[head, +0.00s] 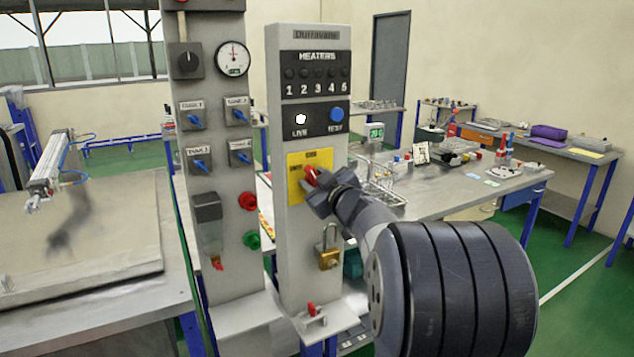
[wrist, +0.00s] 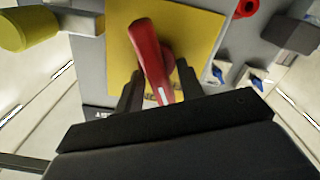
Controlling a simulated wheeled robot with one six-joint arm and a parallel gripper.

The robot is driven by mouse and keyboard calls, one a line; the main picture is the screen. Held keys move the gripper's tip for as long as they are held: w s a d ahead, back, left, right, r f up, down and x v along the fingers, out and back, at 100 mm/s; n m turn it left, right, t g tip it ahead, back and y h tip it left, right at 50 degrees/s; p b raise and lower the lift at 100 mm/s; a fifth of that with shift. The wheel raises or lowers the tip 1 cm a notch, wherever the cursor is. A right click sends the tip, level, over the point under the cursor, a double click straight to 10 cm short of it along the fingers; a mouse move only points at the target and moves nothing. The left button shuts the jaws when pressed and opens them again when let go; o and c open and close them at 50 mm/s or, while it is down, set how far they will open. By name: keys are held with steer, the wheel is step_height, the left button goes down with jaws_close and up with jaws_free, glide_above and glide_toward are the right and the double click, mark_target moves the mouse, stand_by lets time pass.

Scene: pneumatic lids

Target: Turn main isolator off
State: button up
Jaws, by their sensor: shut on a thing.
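The main isolator is a red rotary handle (head: 311,174) on a yellow plate (head: 296,187) on the grey heaters panel. In the wrist view the red handle (wrist: 150,58) stands out from the yellow plate (wrist: 195,35) and points up and slightly left there. My gripper (head: 324,190) is at the handle from the lower right. In the wrist view its dark fingers (wrist: 160,88) lie on either side of the handle, shut on it. The lower part of the handle is partly hidden between the fingers. The plate's lettering is too small to read surely.
A brass padlock (head: 328,248) hangs below the plate, with a small red-handled valve (head: 311,310) under it. A second grey panel (head: 222,270) with blue switches and a pressure gauge (head: 233,59) stands close at left. A workbench (head: 440,200) with parts is behind my arm.

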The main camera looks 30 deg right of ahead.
steer(key=n, duration=0.2)
steer(key=n+b, duration=0.1)
steer(key=n, duration=0.1)
steer(key=n+b, duration=0.1)
steer(key=n, duration=0.1)
steer(key=shift+a+f+n, duration=0.25)
steer(key=shift+f+n, duration=0.05)
steer(key=shift+f, duration=0.1)
steer(key=n+b, duration=0.1)
steer(key=n, duration=0.1)
steer(key=n+b, duration=0.1)
steer(key=n, duration=0.1)
steer(key=n+b, duration=0.1)
steer(key=shift+f+n, duration=0.25)
steer(key=shift+n, duration=0.15)
steer(key=o, duration=0.6)
steer(key=shift+a, duration=0.1)
steer(key=shift+s, duration=0.1)
steer(key=s, duration=1)
steer(key=shift+s+d, duration=0.2)
steer(key=shift+s, duration=0.15)
